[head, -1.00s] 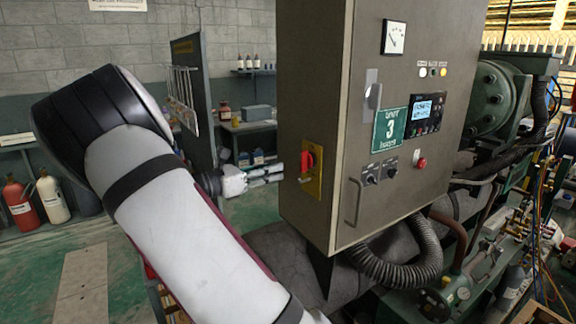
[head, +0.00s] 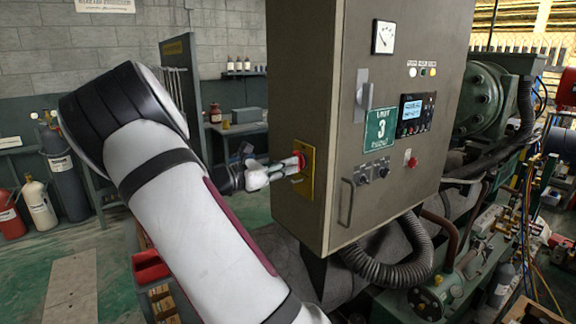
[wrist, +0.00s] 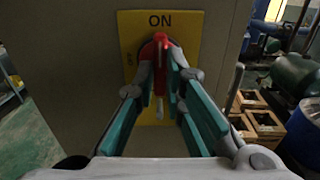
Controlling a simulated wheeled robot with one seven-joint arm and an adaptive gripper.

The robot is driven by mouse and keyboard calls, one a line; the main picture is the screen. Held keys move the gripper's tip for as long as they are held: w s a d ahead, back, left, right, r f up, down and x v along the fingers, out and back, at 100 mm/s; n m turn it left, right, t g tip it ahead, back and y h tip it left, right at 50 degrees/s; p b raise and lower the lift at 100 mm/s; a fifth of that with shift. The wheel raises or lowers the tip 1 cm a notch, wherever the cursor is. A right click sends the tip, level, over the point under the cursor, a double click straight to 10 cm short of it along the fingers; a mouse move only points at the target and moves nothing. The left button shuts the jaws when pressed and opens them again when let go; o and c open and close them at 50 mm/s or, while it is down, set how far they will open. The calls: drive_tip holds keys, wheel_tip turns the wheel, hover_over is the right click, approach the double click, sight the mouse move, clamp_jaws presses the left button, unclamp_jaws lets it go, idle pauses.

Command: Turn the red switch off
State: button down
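The red switch (wrist: 161,47) is on a yellow plate (wrist: 131,35) marked "ON" at the top. In the wrist view its red handle stands upright, pointing toward "ON". In the head view the switch (head: 300,160) and plate (head: 307,184) are on the left side face of the grey control cabinet (head: 300,75). My gripper (wrist: 165,80) faces the plate, its teal-padded fingers on either side of the handle. Its fingertips (head: 295,164) are at the switch in the head view and partly cover it. I cannot tell whether the fingers press on the handle.
The cabinet front has a gauge (head: 384,37), a lever handle (head: 363,95), a display panel (head: 415,113), knobs and a red button (head: 412,161). A thick hose (head: 385,268) hangs below. Wooden crates (wrist: 262,124) show at right in the wrist view.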

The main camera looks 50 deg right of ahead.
drive_tip(key=shift+n+p, duration=0.45)
drive_tip(key=shift+n, duration=1.75)
drive_tip(key=n, duration=0.4)
drive_tip(key=shift+r+n, duration=0.1)
drive_tip(key=shift+n, duration=0.2)
drive_tip(key=shift+n+p, duration=0.3)
drive_tip(key=shift+n, duration=1.9)
